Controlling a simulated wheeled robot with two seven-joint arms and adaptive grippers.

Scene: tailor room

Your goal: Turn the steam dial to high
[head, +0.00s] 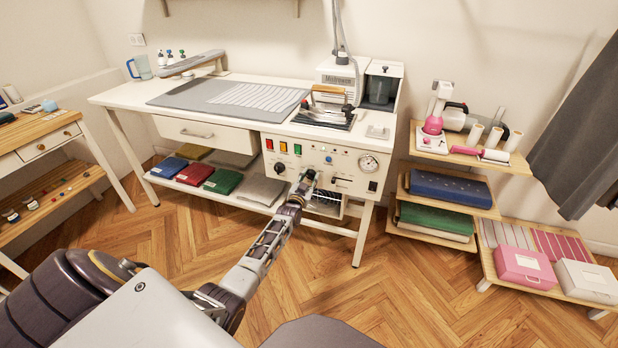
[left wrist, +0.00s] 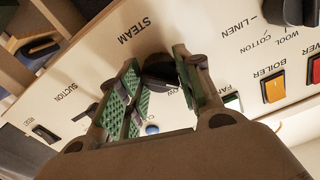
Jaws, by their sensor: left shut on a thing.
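In the head view my left gripper (head: 305,180) reaches the middle of the panel and hides the dial. The word LOW shows partly beside the dial; the high mark and the dial's pointer are hidden. My right gripper is not in view.
The panel also carries an orange boiler switch (left wrist: 273,90), a red switch (left wrist: 314,68), another black knob (left wrist: 292,10) and a pressure gauge (head: 369,163). An iron (head: 328,98) stands above on the table. The wooden floor in front is clear.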

